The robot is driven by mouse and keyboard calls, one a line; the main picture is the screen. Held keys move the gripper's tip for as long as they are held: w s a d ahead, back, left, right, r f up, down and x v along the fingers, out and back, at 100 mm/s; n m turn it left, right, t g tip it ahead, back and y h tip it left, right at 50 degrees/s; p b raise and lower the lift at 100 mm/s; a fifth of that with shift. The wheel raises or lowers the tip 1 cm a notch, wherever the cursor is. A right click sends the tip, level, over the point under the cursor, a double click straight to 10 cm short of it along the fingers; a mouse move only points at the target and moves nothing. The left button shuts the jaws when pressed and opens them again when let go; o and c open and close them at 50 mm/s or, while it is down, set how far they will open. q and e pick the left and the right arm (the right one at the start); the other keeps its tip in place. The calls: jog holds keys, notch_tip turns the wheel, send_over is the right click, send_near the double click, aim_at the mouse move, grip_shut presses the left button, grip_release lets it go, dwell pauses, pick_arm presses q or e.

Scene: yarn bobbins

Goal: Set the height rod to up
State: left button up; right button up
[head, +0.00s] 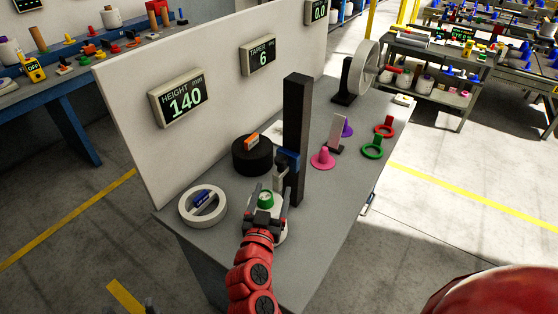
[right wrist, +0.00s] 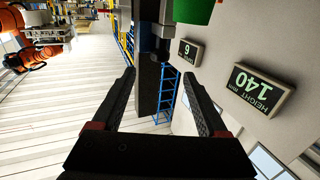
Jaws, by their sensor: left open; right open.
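Which part is the height rod is hard to tell. The height display (head: 178,95) reads 140. My right gripper (head: 271,190) is open in front of the post, above a white base with a green cap (head: 265,199). In the right wrist view, the open fingers (right wrist: 165,80) have the post (right wrist: 148,75) beyond them and nothing clasped.
A white panel (head: 130,120) borders the back. The bench's front right is clear.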

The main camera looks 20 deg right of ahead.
aim_at(280, 166)
jog(key=p+x, duration=0.1)
jog(key=x, duration=0.3)
jog(key=p+x, duration=0.2)
jog(key=x, duration=0.2)
jog(key=shift+w+r, duration=0.25)
jog(key=shift+w+d+f+p, duration=0.25)
jog(key=shift+w+d+p, duration=0.1)
jog(key=shift+w, duration=0.15)
grip_shut()
dwell(0.5)
